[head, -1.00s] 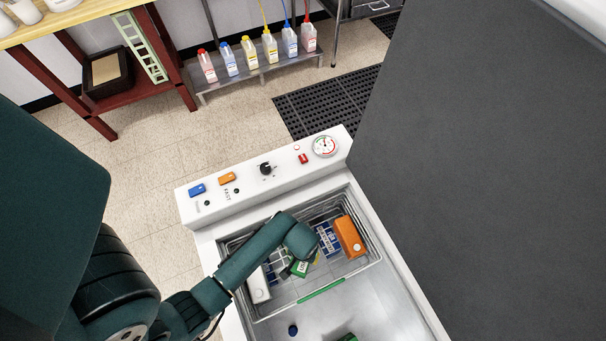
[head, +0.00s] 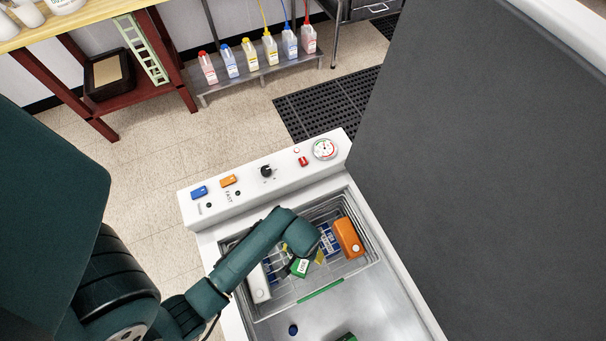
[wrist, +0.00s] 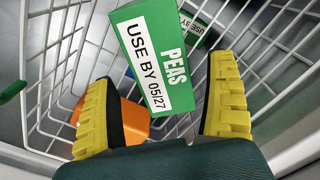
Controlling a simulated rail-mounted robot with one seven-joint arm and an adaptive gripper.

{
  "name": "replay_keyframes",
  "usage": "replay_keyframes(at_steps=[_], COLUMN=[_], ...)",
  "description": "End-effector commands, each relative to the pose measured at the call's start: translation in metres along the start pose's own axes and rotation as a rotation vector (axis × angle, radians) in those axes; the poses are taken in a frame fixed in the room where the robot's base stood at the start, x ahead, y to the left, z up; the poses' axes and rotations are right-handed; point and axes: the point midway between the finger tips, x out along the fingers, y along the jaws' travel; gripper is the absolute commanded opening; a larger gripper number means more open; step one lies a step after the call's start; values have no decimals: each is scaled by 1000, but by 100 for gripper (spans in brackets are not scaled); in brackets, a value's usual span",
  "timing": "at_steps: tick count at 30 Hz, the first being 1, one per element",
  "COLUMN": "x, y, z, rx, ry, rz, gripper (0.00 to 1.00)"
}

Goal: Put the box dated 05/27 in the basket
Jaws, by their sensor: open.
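A green peas box (wrist: 155,55) with a white label reading USE BY 05/27 lies between my gripper's spread yellow fingers in the wrist view. In the head view the green box (head: 300,267) shows just below my gripper (head: 303,262), within the outline of the wire basket (head: 322,291). My gripper (wrist: 165,112) is open, with gaps beside the box near both fingertips. I cannot tell whether the box rests on the basket's contents. A second green box (wrist: 196,27) with a USE BY label, its date unreadable, shows farther off in the wrist view.
The basket also holds an orange carton (head: 348,237), a blue-and-white box (head: 328,242) and a white carton (head: 259,284). A green item (head: 347,338) lies outside the basket on the grey floor (head: 380,318). A control panel (head: 262,178) borders the basket's far side.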

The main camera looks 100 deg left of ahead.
Motion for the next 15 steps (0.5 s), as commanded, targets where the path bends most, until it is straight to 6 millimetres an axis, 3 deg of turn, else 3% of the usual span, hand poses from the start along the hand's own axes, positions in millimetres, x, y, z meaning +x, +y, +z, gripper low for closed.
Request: replay_keyframes(at_steps=[1,6,15], x=[-17,-49,-61], y=[0,0,0], z=[0,0,0], rx=[0,0,0], ry=[3,1,-1], rz=[1,0,-1], gripper=[88,88,88])
